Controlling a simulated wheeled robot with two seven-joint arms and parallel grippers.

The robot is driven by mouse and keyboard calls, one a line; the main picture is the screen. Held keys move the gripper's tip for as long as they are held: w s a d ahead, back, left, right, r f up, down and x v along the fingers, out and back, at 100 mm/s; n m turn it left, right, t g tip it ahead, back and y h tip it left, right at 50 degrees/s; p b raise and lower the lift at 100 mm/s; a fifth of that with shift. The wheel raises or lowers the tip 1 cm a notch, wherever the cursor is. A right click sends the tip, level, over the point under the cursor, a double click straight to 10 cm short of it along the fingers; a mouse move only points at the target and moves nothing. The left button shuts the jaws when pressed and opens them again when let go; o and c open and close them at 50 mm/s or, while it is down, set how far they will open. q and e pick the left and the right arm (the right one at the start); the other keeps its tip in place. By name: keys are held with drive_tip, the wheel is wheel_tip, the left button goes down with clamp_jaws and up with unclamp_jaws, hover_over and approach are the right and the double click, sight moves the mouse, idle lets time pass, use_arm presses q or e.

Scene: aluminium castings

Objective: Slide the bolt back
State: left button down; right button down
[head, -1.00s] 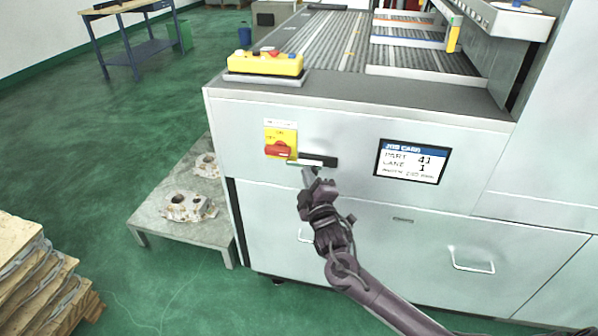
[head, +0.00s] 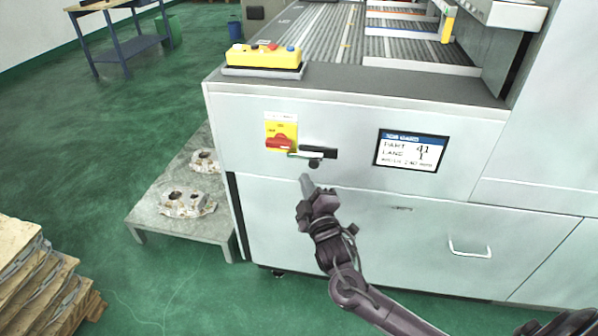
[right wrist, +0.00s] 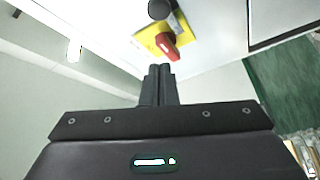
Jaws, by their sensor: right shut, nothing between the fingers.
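The bolt is a small dark bar with a round black knob (head: 315,163), set on the front panel of the grey machine. It lies just right of the red rotary switch on its yellow plate (head: 281,135). My right gripper (head: 306,179) is shut and empty, a little below the knob and apart from it. In the right wrist view, the shut fingers (right wrist: 159,76) point toward the panel, with the knob (right wrist: 159,9) beyond them at the top edge and the red switch handle (right wrist: 168,46) nearer. My left gripper is out of view.
A job card screen (head: 410,151) is on the panel to the right. A yellow control box (head: 264,58) sits on the machine top. A low table with castings (head: 187,203) stands at the left.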

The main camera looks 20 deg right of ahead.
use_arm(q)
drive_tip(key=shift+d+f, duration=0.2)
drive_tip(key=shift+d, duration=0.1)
use_arm(e)
drive_tip(key=shift+s+a+f, duration=0.1)
drive_tip(key=shift+s+a, duration=0.15)
drive_tip(key=shift+s, duration=0.4)
drive_tip(key=shift+s+a, duration=0.2)
drive_tip(key=shift+s, duration=0.4)
